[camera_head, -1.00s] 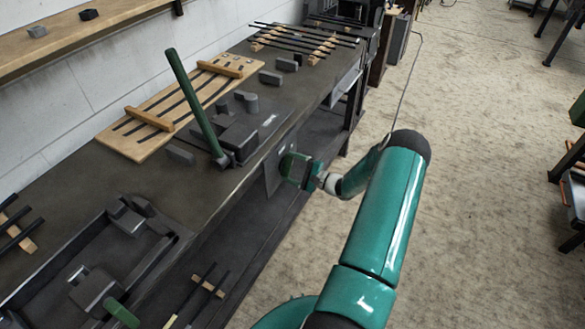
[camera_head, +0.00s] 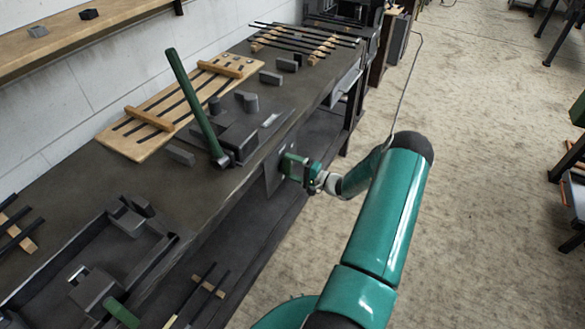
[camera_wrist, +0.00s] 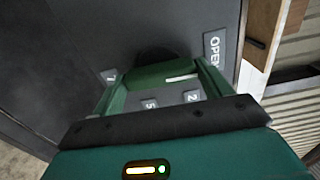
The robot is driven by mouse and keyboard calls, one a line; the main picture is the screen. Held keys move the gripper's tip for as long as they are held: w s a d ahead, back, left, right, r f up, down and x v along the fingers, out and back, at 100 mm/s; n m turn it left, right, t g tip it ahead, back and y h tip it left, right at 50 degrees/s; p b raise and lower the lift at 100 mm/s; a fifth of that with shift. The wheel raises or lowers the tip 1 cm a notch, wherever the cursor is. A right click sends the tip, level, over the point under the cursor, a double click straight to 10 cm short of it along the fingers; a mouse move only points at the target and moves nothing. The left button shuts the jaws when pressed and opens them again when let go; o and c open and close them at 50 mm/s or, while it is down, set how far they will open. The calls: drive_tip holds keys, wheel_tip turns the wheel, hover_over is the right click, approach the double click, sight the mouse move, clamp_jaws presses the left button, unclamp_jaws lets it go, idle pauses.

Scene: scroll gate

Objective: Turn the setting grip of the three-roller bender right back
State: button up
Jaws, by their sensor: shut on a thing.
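The three-roller bender (camera_head: 235,135) stands on the bench, a dark block with short round rollers and a long green lever. A dark plate (camera_head: 271,180) hangs at the bench's front edge below it. In the wrist view the plate (camera_wrist: 180,22) carries an "OPEN" label and number tags 1, 2 and 5. The green setting grip (camera_wrist: 152,77), a bar with a white line, sits before a dark round hub. My gripper (camera_wrist: 163,80) has its green fingers on either side of the grip, shut on it. In the head view my gripper (camera_head: 290,166) is at the plate; the grip is hard to tell apart there.
A wooden board (camera_head: 165,110) with dark strips lies behind the bender. A dark tray (camera_head: 150,258) with blocks is at the bench's near end. Dark bars on wooden rests (camera_head: 305,42) lie at the far end.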

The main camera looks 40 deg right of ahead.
drive_tip(key=o, duration=1)
drive_tip(key=v, duration=1.3)
drive_tip(key=shift+s, duration=0.4)
drive_tip(key=shift+r, duration=0.1)
